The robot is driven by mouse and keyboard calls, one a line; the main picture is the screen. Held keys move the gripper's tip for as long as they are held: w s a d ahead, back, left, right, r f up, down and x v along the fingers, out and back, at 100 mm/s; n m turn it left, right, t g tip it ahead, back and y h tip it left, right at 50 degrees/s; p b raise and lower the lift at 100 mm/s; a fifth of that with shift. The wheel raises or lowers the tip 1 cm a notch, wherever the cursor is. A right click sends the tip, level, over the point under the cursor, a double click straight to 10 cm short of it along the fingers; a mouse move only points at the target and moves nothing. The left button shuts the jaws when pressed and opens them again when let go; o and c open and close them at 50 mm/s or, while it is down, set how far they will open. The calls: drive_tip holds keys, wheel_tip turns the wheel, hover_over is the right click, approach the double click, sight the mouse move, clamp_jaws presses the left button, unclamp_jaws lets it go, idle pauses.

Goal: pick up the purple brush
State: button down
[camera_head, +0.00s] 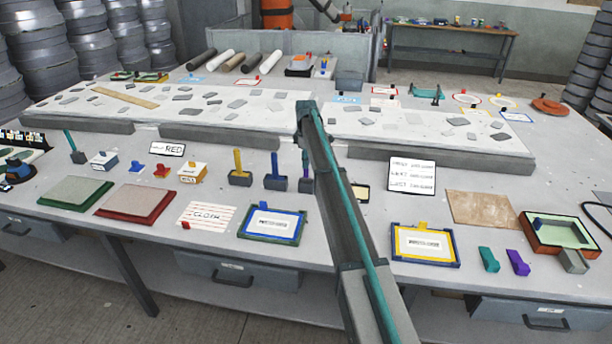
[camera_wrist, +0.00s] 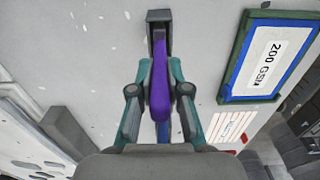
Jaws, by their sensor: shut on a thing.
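The purple brush (camera_wrist: 159,75) is in the middle of the wrist view, its purple handle towards me and its dark head at the top. My gripper (camera_wrist: 160,82) has its teal fingers on both sides of the handle, shut on it.
A blue-handled brush (camera_head: 275,172) and a yellow-handled brush (camera_head: 239,170) stand just left. A blue-green framed card (camera_head: 271,223) lies in front, also in the wrist view (camera_wrist: 268,58). A grey bar (camera_head: 432,150) edges the sheet behind. A white label card (camera_head: 411,176) stands right.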

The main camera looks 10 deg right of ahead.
wheel_tip(320, 180, up, 10)
drive_tip(key=b, duration=0.3)
idle(0.4)
idle(0.5)
